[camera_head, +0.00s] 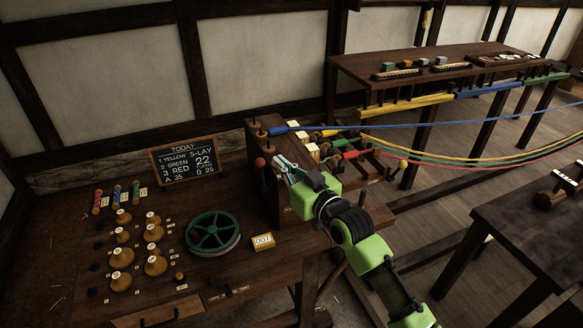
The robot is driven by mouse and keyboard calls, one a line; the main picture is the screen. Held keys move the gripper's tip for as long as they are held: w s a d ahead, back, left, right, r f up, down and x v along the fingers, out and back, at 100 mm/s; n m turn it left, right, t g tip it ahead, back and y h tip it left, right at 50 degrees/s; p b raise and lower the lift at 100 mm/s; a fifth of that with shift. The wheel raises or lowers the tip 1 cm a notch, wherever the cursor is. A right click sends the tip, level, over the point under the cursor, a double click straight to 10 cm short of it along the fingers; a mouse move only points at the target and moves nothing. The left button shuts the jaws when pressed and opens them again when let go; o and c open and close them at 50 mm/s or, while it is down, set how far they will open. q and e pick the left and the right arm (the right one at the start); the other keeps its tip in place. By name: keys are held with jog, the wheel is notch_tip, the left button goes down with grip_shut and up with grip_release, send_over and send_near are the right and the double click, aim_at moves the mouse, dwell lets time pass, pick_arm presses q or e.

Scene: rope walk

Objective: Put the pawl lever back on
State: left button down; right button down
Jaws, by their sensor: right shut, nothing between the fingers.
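My right gripper (281,162), on a green and black arm from the lower right, is shut and empty. A red ball knob (260,162) stands just left of the tips. I cannot tell whether it belongs to the pawl lever, and I cannot pick out the lever with certainty. A small dark metal piece (238,290) lies near the bench's front edge. My left gripper is not in view.
Blue, yellow, green and red strands (470,158) run right from the head. A long table (440,66) stands behind them.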

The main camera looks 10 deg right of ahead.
jog(key=s, duration=0.1)
jog(key=s+d+r, duration=0.2)
jog(key=s, duration=0.1)
jog(key=shift+d+r+b, duration=0.1)
jog(key=shift+r+b, duration=0.1)
jog(key=shift+b, duration=0.1)
